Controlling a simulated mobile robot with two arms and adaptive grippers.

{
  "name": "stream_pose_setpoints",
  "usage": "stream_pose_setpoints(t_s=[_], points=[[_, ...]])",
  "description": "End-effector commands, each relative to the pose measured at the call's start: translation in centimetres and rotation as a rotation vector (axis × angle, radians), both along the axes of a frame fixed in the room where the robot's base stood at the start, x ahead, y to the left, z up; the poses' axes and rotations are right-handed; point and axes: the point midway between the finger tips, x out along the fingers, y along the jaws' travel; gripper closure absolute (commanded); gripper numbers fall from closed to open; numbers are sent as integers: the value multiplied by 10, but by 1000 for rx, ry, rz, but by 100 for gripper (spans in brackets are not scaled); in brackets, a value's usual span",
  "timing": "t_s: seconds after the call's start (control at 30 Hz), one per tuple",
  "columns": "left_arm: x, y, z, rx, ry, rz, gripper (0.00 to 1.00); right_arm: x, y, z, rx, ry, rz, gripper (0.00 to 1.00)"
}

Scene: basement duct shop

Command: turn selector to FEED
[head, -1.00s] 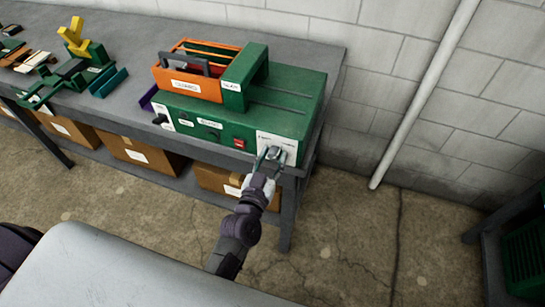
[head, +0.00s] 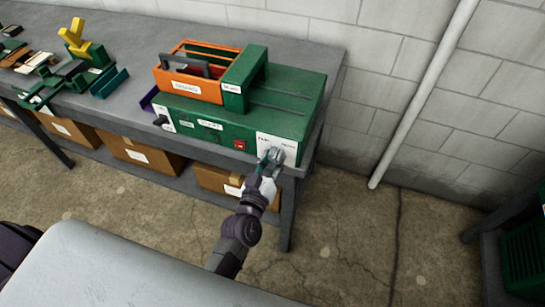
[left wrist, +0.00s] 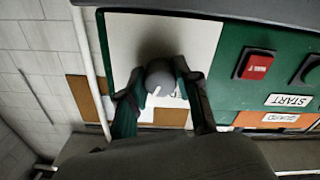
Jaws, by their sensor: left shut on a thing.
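The selector is a round grey knob (left wrist: 160,77) with a white pointer line, on a white plate (head: 290,150) at the right end of the green machine's front (head: 215,128). My left gripper (head: 270,160) reaches up to this plate in the head view. In the left wrist view its two fingers (left wrist: 158,82) stand on either side of the knob and are shut on it. The plate's small labels are too small or covered to read, so I cannot tell which position the pointer marks. My right gripper is not in view.
The grey bench (head: 325,50) holds other tools at left. Open floor lies to the right.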

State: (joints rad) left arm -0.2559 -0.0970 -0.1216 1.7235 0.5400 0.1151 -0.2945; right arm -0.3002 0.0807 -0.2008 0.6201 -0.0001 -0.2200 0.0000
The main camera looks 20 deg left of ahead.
Motion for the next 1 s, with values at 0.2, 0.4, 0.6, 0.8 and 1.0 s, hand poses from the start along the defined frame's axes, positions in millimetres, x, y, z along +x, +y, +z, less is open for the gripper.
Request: stream_pose_setpoints(t_s=[0.2, 0.4, 0.6, 0.8, 1.0], points=[[0, 0, 1, -208, 7, 0, 100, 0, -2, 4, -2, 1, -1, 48], [0, -1, 1, -399, 14, 0, 100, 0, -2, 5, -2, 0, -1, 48], [0, -1, 1, -589, 19, 0, 100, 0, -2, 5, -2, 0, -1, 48], [0, -1, 1, -778, 26, 0, 100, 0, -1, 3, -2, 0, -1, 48], [0, 0, 1, -949, 31, 1, 100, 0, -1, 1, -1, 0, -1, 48]])
